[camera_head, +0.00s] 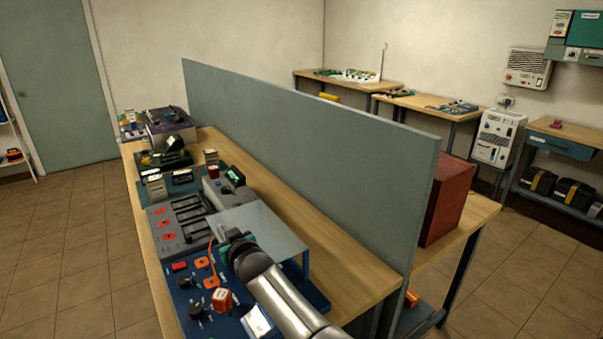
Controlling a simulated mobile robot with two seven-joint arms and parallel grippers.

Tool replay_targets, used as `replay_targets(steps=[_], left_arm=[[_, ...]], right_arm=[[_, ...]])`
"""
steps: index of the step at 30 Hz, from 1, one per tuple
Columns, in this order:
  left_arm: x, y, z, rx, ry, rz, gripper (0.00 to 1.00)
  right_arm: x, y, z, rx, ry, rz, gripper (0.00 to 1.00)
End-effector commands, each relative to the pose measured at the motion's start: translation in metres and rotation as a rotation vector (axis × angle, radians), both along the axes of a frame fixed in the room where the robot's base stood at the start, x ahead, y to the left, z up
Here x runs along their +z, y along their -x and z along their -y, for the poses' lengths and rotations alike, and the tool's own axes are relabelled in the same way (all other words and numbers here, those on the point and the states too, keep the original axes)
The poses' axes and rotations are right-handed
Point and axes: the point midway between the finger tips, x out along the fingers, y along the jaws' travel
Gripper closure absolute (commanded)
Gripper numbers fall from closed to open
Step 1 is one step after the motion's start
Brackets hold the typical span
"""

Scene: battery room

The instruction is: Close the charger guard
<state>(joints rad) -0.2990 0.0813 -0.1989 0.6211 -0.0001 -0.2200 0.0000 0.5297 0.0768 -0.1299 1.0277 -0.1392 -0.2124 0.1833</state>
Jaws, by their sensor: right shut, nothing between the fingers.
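The charger guard looks to be the clear, pale sheet (262,226) near the front of the bench, standing above a blue base. It appears roughly level, with its right edge bent down or supported there. My right gripper (222,240) is at the guard's left edge, with its arm reaching in from the lower right across the guard. The gripper is shut and holds nothing. I cannot tell whether it touches the guard. My arm hides part of the guard and the base under it. My left gripper is not in view.
A blue panel (184,291) with knobs and orange parts lies left of my arm. A grey charger block (180,226) with dark slots sits behind it. A tall grey divider (300,150) runs along the bench. Bare wood (310,232) lies between guard and divider.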

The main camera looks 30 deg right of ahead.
Motion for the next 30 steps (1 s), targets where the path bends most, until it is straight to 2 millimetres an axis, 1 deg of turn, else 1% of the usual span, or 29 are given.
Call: replay_targets(steps=[6, 20, 25, 30], left_arm=[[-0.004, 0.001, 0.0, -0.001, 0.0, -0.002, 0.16], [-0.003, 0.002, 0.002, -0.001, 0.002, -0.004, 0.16], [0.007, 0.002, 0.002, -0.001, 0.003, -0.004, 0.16], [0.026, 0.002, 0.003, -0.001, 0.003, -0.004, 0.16]], right_arm=[[-0.004, 0.0, 0.001, 0.0, -0.001, 0.001, 1.0], [-0.003, 0.0, 0.001, 0.0, -0.002, 0.0, 1.0], [0.008, -0.001, 0.002, -0.001, -0.002, 0.001, 1.0], [0.03, -0.003, 0.003, -0.002, -0.002, 0.001, 1.0]])
